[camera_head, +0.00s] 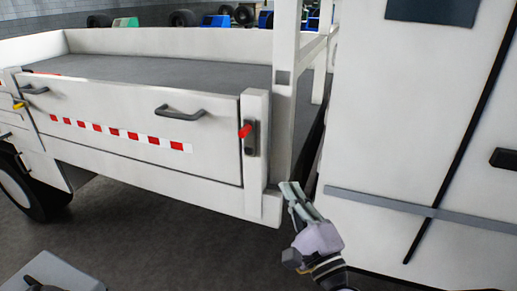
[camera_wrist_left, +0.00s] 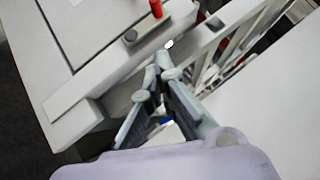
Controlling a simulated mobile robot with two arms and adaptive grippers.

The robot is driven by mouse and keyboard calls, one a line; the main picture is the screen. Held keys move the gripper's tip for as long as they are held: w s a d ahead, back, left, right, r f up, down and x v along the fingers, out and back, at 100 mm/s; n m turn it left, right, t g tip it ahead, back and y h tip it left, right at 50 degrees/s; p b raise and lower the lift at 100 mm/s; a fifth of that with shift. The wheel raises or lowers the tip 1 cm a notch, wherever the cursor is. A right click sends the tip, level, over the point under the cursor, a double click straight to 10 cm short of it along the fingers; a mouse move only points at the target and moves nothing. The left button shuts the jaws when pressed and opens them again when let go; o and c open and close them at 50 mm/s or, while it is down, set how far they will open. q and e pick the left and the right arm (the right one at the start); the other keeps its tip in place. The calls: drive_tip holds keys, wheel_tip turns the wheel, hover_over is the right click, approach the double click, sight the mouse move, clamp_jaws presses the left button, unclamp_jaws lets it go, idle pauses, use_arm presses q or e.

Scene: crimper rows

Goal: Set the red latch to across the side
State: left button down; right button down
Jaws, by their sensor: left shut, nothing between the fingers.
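The red latch (camera_head: 244,131) is a short red handle on a dark upright plate (camera_head: 251,142), fixed to the white corner post of a truck bed's side. The handle sticks out to the left from the plate. It also shows at the top of the left wrist view (camera_wrist_left: 156,8). My left gripper (camera_head: 290,187) is below and to the right of the latch, apart from it, near the post's lower end. Its fingers are together and empty; the left wrist view shows the fingertips (camera_wrist_left: 163,62) meeting. My right gripper is not in view.
The white side panel (camera_head: 110,120) has dark handles (camera_head: 180,111) and a red-and-white strip. A yellow latch (camera_head: 19,105) sits at the far left. A large white body (camera_head: 400,110) stands close on the right, with a narrow gap beside the post.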

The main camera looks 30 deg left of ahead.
use_arm(q)
drive_tip(key=p, duration=0.6)
approach(251, 131)
drive_tip(key=x, duration=0.4)
drive_tip(key=shift+w+d, duration=0.3)
drive_tip(key=shift+w, duration=0.05)
drive_tip(key=shift+s+a+r, duration=0.15)
drive_tip(key=shift+s+a, duration=0.05)
drive_tip(key=shift+a, duration=0.35)
